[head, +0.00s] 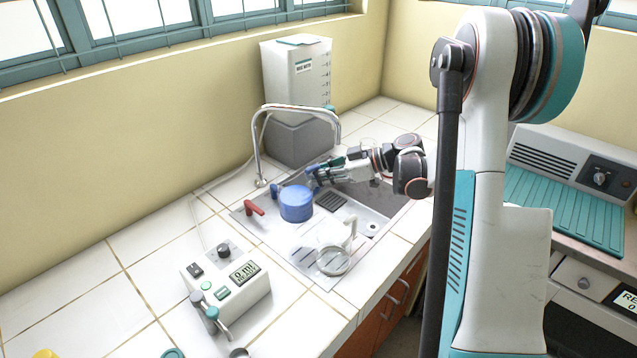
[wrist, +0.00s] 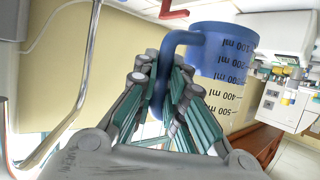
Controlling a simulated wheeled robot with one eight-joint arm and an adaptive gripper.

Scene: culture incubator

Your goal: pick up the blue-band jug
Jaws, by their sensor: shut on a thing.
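The blue-band jug (head: 296,203) shows as a blue, round vessel at the sink in the head view. In the wrist view the jug (wrist: 224,52) has ml marks on its side and a blue handle. My gripper (head: 313,178) reaches it from the right and back. In the wrist view my gripper (wrist: 167,88) has its fingers closed on either side of the handle, which hides part of it. I cannot tell whether the jug rests on the sink or hangs just above it.
A clear jug (head: 333,258) stands in front of the blue one. A curved faucet (head: 256,150) rises behind-left, with a red lever (head: 254,208) close by. A white container (head: 298,75) stands at the back. A control box (head: 226,283) sits at the front left.

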